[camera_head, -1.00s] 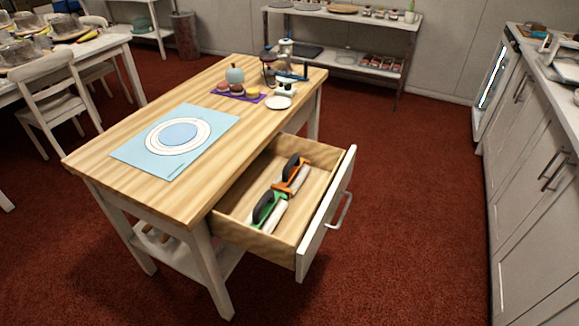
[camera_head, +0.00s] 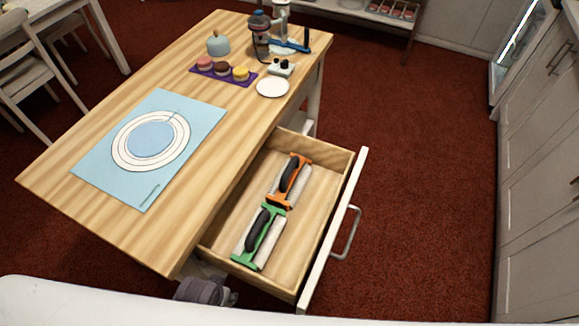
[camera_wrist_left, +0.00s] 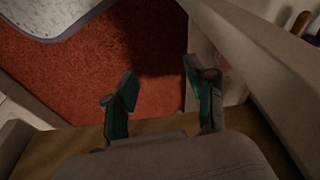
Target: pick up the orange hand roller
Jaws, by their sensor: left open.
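The orange hand roller (camera_head: 289,181) lies in the open drawer (camera_head: 322,213), in its back half. It has an orange frame, a black handle and a pale roller. A green hand roller (camera_head: 259,237) of the same kind lies in front of it, close to its near end. My left gripper (camera_wrist_left: 163,93) is open and empty in the left wrist view, over the red floor beside a pale table part. Neither roller shows clearly in that view. My right gripper is not in view.
The wooden table (camera_head: 110,214) holds a light blue mat (camera_head: 94,176), a purple tray of macarons (camera_head: 222,75), a white plate (camera_head: 272,87) and a teal pot (camera_head: 218,44). The drawer front with its handle (camera_head: 348,234) juts out right. Red floor (camera_head: 430,190) is free up to the cabinets (camera_head: 541,150).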

